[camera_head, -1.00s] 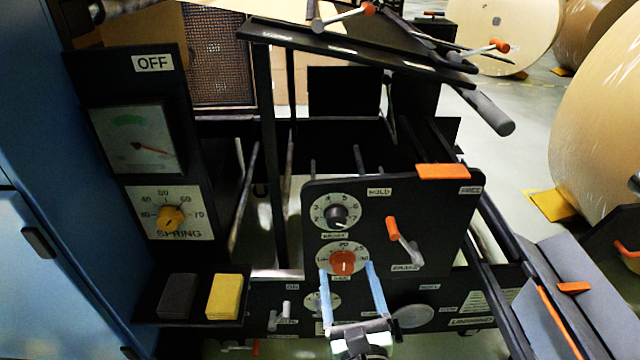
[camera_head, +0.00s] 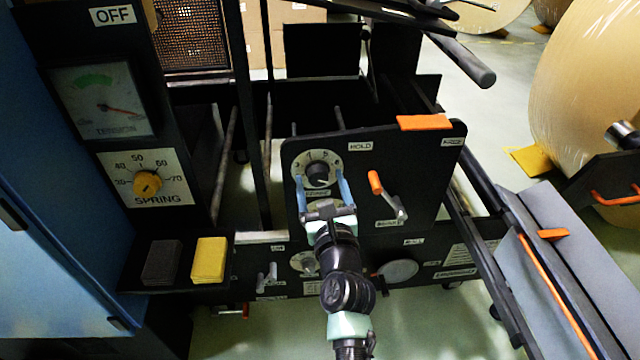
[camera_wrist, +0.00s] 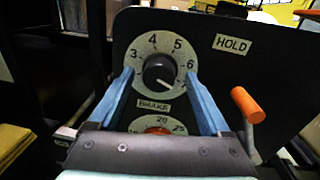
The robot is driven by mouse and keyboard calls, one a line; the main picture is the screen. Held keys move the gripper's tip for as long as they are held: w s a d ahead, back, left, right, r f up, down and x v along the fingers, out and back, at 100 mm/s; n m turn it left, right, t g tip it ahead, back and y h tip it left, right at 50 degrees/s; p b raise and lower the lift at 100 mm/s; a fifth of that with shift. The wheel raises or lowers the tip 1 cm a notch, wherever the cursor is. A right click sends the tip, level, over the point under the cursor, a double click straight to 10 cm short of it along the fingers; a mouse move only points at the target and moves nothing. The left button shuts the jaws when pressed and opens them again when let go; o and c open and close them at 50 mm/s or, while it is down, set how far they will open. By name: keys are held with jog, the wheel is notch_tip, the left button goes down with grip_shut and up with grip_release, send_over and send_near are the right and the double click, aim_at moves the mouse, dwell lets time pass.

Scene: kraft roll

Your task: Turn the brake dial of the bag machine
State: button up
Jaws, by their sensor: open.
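The brake dial (camera_head: 317,174) is a dark round knob on a pale numbered disc, set high on the black panel of the bag machine. In the wrist view the knob (camera_wrist: 159,71) shows with numbers 3 to 7 around it and a "BRAKE" label below. Its white pointer mark is toward the lower right, near the 7. My gripper (camera_head: 322,186) is open, its two blue fingers on either side of the knob. In the wrist view the fingertips (camera_wrist: 159,72) flank it with gaps on both sides. The lower orange-red dial (camera_wrist: 158,130) is mostly hidden behind my gripper.
An orange-handled lever (camera_head: 387,196) sticks out right of the dial, close to my right finger. A yellow spring dial (camera_head: 147,183) is on the left panel. A yellow block (camera_head: 209,261) and a dark block (camera_head: 162,262) sit on a shelf at lower left.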

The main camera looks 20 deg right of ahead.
jog(key=shift+w, duration=0.3)
jog(key=shift+c, duration=0.3)
grip_shut()
